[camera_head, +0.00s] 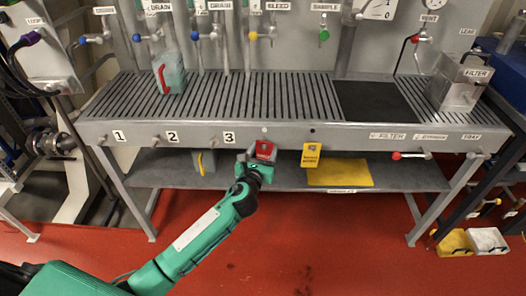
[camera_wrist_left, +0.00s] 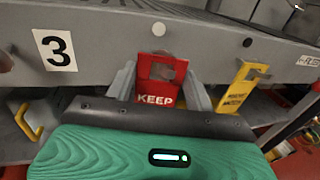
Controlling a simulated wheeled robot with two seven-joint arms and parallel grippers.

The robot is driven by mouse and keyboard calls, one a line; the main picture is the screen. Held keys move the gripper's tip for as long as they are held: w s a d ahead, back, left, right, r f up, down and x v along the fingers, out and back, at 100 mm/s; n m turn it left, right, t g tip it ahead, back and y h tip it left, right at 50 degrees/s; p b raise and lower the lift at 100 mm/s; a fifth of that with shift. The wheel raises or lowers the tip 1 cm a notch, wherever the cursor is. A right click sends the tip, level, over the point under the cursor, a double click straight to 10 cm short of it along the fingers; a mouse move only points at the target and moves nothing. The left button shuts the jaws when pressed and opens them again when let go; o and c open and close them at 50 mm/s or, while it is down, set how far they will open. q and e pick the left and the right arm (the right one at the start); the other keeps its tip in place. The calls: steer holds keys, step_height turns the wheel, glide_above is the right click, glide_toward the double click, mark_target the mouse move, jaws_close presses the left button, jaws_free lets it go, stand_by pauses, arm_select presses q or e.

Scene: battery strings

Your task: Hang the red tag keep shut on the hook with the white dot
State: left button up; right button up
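The red tag (camera_head: 265,150), with KEEP readable in the left wrist view (camera_wrist_left: 156,99), is upright between the fingers of my left gripper (camera_wrist_left: 160,88). The fingers flank its side edges and appear shut on it. In the head view the left gripper (camera_head: 262,156) is at the bench's front rail, just below the white dot (camera_head: 264,129). The white dot also shows above the tag in the wrist view (camera_wrist_left: 158,29). A rounded brownish-grey shape shows at the tag's upper opening; I cannot tell whether the hook passes through it. My right gripper is not in view.
A yellow tag (camera_head: 311,155) hangs right of the red one, below a black dot (camera_head: 312,130). Knobs labelled 1, 2 and 3 line the rail (camera_head: 190,135) to the left. A lower shelf (camera_head: 285,176) holds a yellow sheet (camera_head: 340,173). Red floor (camera_head: 330,240) in front is clear.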

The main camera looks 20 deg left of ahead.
arm_select(q)
steer(key=o, duration=0.4)
steer(key=shift+s, duration=0.1)
